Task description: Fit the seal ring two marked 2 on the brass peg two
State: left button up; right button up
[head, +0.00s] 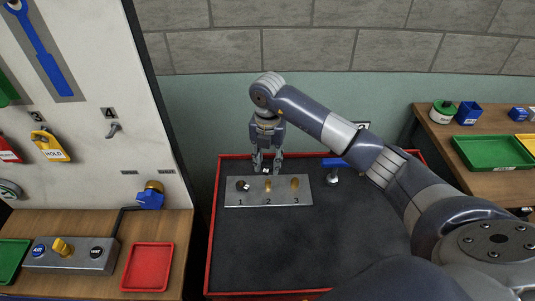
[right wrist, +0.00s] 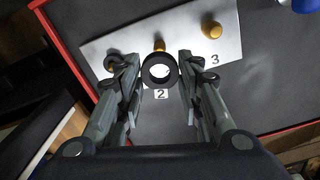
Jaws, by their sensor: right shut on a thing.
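My right gripper (head: 266,160) hangs just above the grey peg plate (head: 232,199). Its two fingers (right wrist: 159,73) are shut on a black ring (right wrist: 146,75) with a white tag marked 2 (right wrist: 161,94), the seal ring two. In the right wrist view, brass peg two (right wrist: 160,45) shows just beyond the ring, and the ring's hole shows pale plate, not the peg. Peg two (head: 268,187) stands bare behind the printed 2 in the head view. The ring appears held above the plate, apart from the peg. My left gripper is not in view.
Brass peg one (right wrist: 111,63) has a dark ring around its base; brass peg three (head: 295,183) is bare. A blue-handled fitting (head: 335,163) stands right of the plate. The dark bench top (head: 285,250) in front is clear, with a red rim (head: 208,250).

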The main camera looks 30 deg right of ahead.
aim_at(268, 180)
jog(key=shift+f+b, duration=1.65)
jog(key=shift+f, duration=0.9)
jog(key=shift+f+b, duration=1.5)
jog(key=shift+f, duration=0.65)
jog(key=o, duration=0.9)
jog(key=shift+c, duration=0.2)
jog(key=shift+w, duration=0.1)
notch_tip(268, 180, up, 12)
